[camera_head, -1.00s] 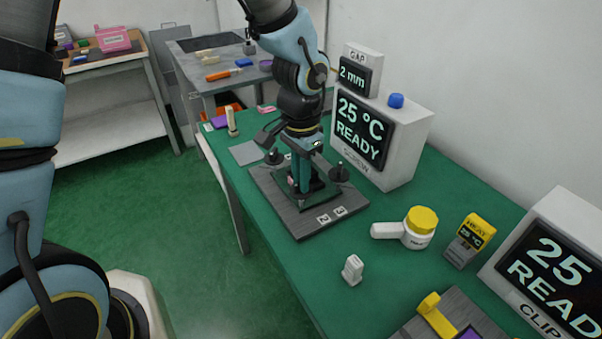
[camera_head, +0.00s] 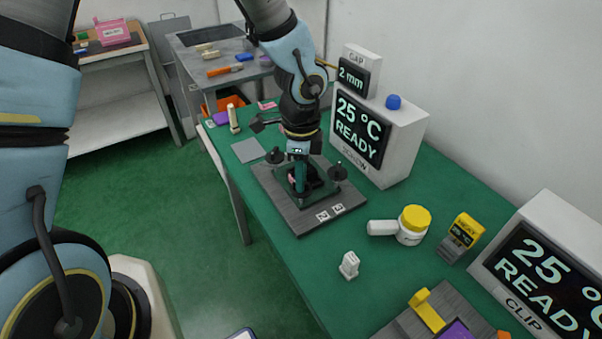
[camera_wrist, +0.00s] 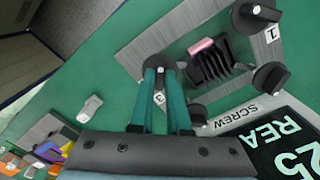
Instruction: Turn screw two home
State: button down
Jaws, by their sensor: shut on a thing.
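The screw fixture is a grey plate (camera_head: 296,222) on the green bench, with a dark green square frame and black round screw knobs at its corners. My gripper (camera_wrist: 162,72) points down, its teal fingers shut on the near-corner knob (camera_wrist: 160,61). Other knobs stand free: one at the left (camera_head: 275,156), one at the right (camera_head: 338,172). A black finned block with a pink bar (camera_wrist: 202,47) sits mid-frame. The fingers partly hide the gripped knob.
The screw display box (camera_head: 381,137) reads 25 °C READY, with a 2 mm gap display (camera_head: 356,76) on top. Bench near the jar is partly clear.

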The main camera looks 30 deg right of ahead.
jog(key=shift+m, duration=0.5)
jog(key=c, duration=0.9)
grip_release()
notch_tip(320, 180, up, 11)
jog(key=shift+f, duration=0.1)
